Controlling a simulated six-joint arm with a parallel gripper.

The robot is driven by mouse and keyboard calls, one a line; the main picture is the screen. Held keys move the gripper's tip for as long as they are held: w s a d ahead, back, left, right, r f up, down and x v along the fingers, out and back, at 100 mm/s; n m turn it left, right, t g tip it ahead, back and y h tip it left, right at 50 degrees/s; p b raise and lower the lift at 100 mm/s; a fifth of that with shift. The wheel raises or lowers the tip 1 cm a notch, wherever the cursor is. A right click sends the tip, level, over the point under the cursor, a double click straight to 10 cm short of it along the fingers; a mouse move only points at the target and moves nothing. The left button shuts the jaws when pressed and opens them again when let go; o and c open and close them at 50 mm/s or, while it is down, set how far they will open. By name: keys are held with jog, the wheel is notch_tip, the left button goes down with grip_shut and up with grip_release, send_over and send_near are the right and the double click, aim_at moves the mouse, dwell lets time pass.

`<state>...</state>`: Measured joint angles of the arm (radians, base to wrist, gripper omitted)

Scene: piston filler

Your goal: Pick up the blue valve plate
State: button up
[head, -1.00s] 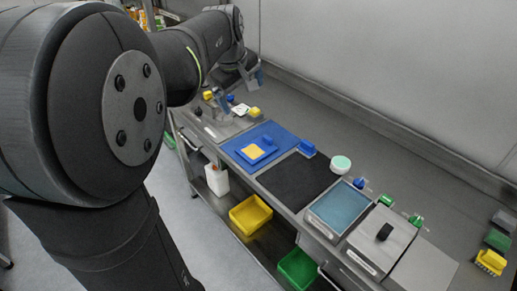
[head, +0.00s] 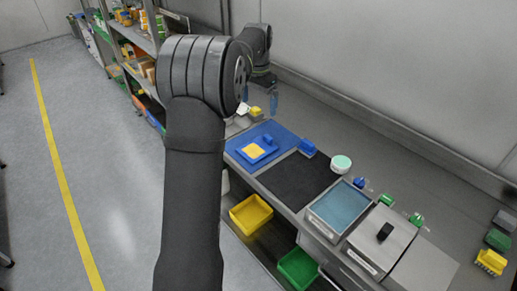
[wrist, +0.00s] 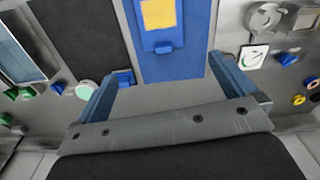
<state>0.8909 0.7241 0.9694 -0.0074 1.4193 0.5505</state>
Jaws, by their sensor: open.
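The blue valve plate (head: 270,149), with a yellow square and a blue knob, lies on a larger blue mat (head: 286,138) on the bench. In the wrist view the plate (wrist: 158,37) is at the top centre, partly cut off by the frame edge. My gripper (head: 260,97) is open and empty, beyond the mat and above the bench in the head view. In the wrist view the two blue-grey fingers of my gripper (wrist: 162,66) are spread wide, with the plate beyond their tips.
A blue block (head: 307,148) stands beside the mat, near a black mat (head: 298,180). A round green-topped container (head: 341,163), a blue-panelled tray (head: 338,206) and a lidded box (head: 383,240) stand farther right. A yellow block (head: 255,112) lies behind the mat. Yellow and green bins sit below.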

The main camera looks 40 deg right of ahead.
jog(key=f+m, duration=0.1)
send_over(259, 147)
notch_tip(259, 147, down, 12)
jog(key=shift+s+r, duration=0.1)
jog(key=shift+a+f, duration=0.2)
jog(key=shift+f, duration=2.65)
jog(key=c, duration=1)
jog(key=shift+c, duration=0.7)
jog(key=shift+r, duration=0.15)
